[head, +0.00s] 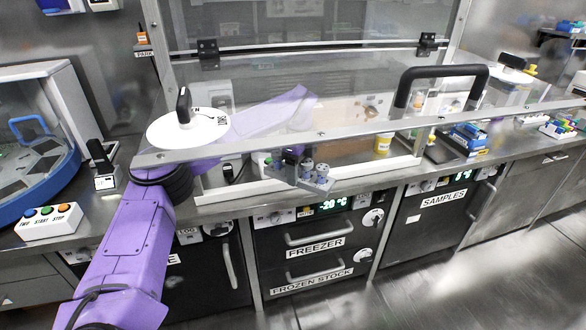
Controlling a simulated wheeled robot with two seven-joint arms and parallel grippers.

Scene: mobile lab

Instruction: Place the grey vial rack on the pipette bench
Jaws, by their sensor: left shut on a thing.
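My left arm comes in from the lower left and bends to the right behind the clear panel. My left gripper (292,160) is at its end, just below the panel's lower metal bar, and is shut on the grey vial rack (318,183). The rack is small, with several vials or caps in it. It shows in front of the counter's edge, above the freezer drawers, and looks held in the air. The gripper's fingers are small and partly hidden by the rack and bar. No bench is labelled as the pipette bench. My right gripper is not in view.
A clear panel with a black handle (440,72) spans the hood. A blue round machine (36,150) and a button box (48,222) are at left. Floor is clear at lower right.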

